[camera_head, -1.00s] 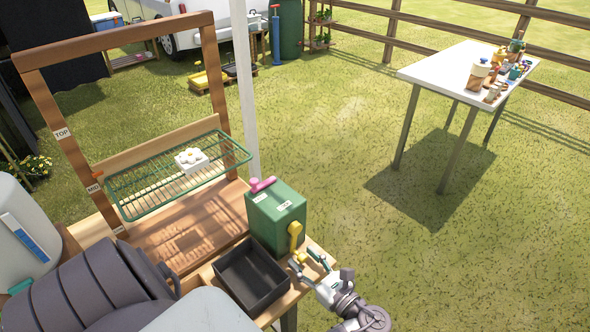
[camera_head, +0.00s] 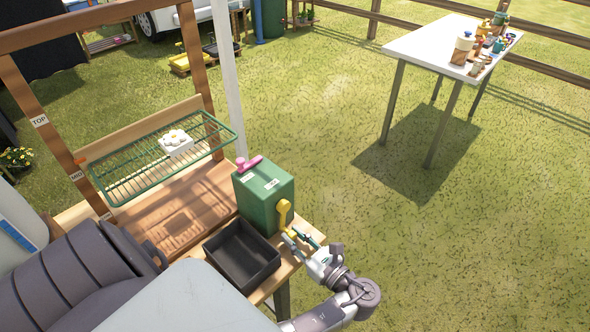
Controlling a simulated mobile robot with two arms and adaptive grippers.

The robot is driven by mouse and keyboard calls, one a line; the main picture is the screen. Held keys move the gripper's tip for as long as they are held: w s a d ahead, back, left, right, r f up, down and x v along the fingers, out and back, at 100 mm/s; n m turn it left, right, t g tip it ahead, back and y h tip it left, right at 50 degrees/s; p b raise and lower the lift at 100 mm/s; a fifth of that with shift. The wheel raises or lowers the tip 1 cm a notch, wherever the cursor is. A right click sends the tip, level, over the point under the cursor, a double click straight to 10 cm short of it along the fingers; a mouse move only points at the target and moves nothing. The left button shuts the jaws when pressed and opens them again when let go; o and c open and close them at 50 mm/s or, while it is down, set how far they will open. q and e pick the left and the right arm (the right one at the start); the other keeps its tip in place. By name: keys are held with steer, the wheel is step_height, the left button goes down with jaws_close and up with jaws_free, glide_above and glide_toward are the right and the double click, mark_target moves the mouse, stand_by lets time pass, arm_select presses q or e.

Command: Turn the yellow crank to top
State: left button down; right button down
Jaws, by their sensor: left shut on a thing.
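The yellow crank (camera_head: 284,213) is on the right face of a green box (camera_head: 264,190), with its arm pointing down. My left gripper (camera_head: 299,240) is at the lower end of the crank, shut on its handle; the fingers hide most of the grip. A green wire rack (camera_head: 130,185) hangs in a wooden frame (camera_head: 45,122), roughly level with the MID label (camera_head: 77,176) and below the TOP label (camera_head: 39,121). A white block with a flower (camera_head: 175,143) rests on the rack. My right gripper is not in view.
A pink knob (camera_head: 248,163) sits on top of the green box. A black tray (camera_head: 242,254) lies on the wooden bench in front of the box. A white table (camera_head: 425,45) with small items stands apart at upper right. Open grass lies between.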

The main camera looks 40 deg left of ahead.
arm_select(q)
steer(key=s+m+p, duration=0.1)
steer(key=p, duration=0.3)
steer(key=s+r+m+p, duration=0.1)
steer(key=m+p, duration=0.1)
steer(key=p, duration=0.2)
steer(key=shift+a+r+m, duration=0.15)
steer(key=shift+r+m, duration=0.05)
steer(key=shift+m, duration=0.1)
steer(key=shift+s+f+p, duration=0.1)
steer(key=shift+s+p, duration=0.1)
steer(key=shift+p, duration=0.1)
steer(key=shift+f+m, duration=0.1)
steer(key=shift+m, duration=0.2)
